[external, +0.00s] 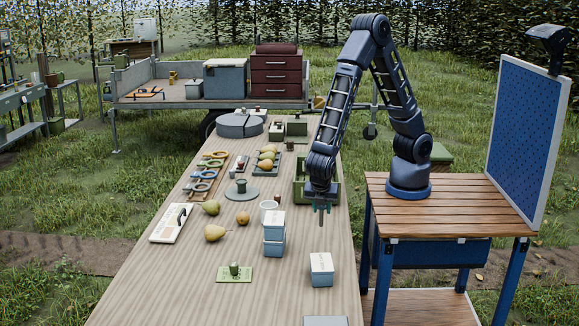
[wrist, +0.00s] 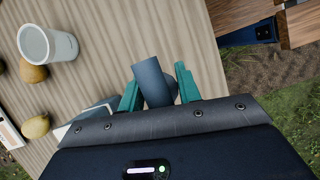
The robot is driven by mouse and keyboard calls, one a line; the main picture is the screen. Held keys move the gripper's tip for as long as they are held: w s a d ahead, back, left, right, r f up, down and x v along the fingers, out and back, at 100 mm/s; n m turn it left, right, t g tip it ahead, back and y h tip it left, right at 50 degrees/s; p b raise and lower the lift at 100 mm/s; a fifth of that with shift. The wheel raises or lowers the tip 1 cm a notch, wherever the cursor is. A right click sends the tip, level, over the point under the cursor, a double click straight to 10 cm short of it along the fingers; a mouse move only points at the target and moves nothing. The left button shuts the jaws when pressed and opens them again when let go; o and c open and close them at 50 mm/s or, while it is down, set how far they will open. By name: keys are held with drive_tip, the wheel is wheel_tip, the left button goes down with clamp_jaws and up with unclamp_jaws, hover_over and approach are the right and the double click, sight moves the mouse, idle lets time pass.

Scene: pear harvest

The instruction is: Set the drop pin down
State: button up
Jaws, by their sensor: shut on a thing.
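My gripper (external: 321,206) points down above the right part of the long wooden table (external: 180,290). In the wrist view its two teal fingers (wrist: 157,82) are shut on a blue-grey cylindrical piece, which I take to be the drop pin (wrist: 150,78). A rounded part shows behind the cylinder on its right. The pin is tilted in that view, and its lower part is hidden by my gripper body. In the external view the pin is too small to make out clearly. It appears held above the table, but I cannot tell how high.
Another such box (external: 321,270) stands nearer the front. A green crate (external: 303,190) is just behind. Pears (external: 215,232) lie further left. Bare tabletop shows between the boxes and the right edge.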

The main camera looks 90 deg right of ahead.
sight(321, 223)
drive_tip(key=shift+f, duration=3.2)
drive_tip(key=shift+f, duration=0.15)
drive_tip(key=o, duration=1)
